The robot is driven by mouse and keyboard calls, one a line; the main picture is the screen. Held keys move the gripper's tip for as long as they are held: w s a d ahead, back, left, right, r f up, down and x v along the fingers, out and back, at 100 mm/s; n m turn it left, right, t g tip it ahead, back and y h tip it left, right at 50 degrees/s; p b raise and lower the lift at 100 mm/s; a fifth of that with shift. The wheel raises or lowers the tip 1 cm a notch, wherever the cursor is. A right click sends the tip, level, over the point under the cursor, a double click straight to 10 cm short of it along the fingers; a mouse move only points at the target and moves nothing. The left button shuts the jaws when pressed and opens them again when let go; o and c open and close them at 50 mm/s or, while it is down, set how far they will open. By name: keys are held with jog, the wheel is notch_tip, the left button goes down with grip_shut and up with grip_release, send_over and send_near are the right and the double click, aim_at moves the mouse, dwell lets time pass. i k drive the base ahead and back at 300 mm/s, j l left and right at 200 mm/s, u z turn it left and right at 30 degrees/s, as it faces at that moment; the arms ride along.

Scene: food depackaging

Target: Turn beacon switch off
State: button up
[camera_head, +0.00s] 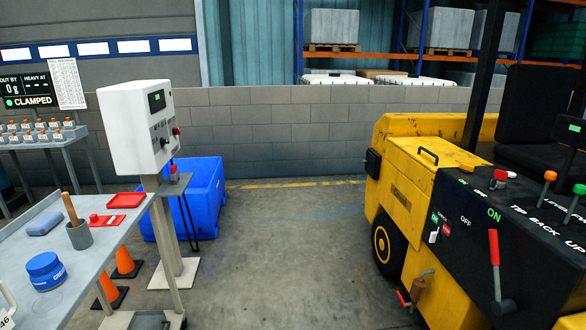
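A yellow forklift (409,189) stands at the right with a black control panel (460,262). A small pale switch (433,236) sits on the panel's left side beside small green and red labels too small to read. A long red-handled lever (494,250) stands upright below a large green ON mark, with a white OFF mark to its left. A red knob (500,175) is at the panel's far edge. I cannot tell which of these is the beacon switch, or its position. My gripper is not in view.
A grey bench (88,262) at the left holds a blue jar (46,271), a grey cup (79,236) and a red tray (126,199). A white control box (135,120) on a post, a blue bin (207,200) and orange cones (125,262) stand nearby. The middle floor is clear.

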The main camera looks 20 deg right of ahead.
aim_at(466, 168)
jog(key=i+j+z, duration=0.1)
jog(key=i+z, duration=0.35)
jog(key=i+j+z, duration=0.3)
jog(key=i+z, duration=0.15)
jog(key=i, duration=0.15)
jog(key=z, duration=0.4)
jog(key=i+j+z, duration=0.15)
jog(key=j, duration=0.35)
jog(key=i+j+z, duration=0.15)
jog(key=j, duration=0.3)
jog(key=j+z, duration=0.2)
jog(key=j, duration=0.3)
